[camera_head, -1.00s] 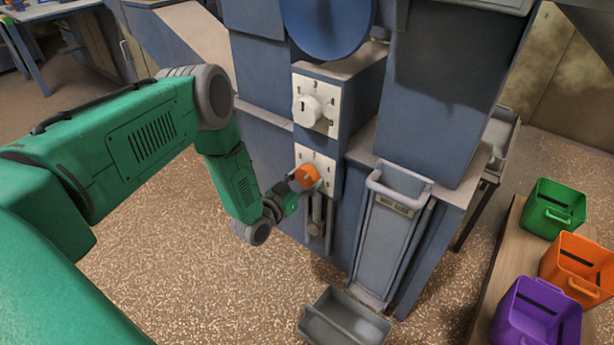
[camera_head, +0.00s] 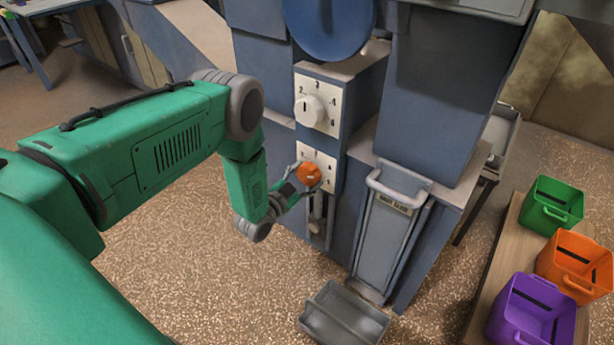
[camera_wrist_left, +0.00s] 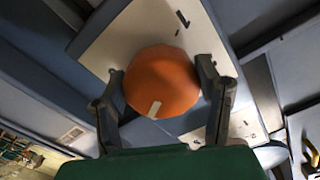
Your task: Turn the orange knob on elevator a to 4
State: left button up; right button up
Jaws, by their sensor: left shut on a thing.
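The orange knob (camera_head: 308,174) sits on a white numbered plate (camera_head: 329,168) on the blue elevator's front, below a second plate with a white knob (camera_head: 310,111). My left gripper (camera_head: 303,176) is at the orange knob, its fingers shut around it. In the left wrist view the knob (camera_wrist_left: 162,82) sits between the two fingers (camera_wrist_left: 160,95), with a pale mark on its lower face. The numbers on the orange knob's plate are partly hidden, so I cannot read the setting. My right gripper is not in view.
A handled grey chute (camera_head: 385,240) stands right of the knobs. A grey tray (camera_head: 345,315) lies on the floor below. Green (camera_head: 551,206), orange (camera_head: 577,265) and purple (camera_head: 532,311) bins stand on a bench at the right.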

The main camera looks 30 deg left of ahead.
pick_arm(q)
jog(key=o, duration=1.2)
jog(key=shift+s, duration=0.1)
jog(key=shift+s, duration=0.4)
jog(key=s, duration=0.7)
jog(key=s+a, duration=0.1)
jog(key=s, duration=0.3)
jog(key=shift+f, duration=0.1)
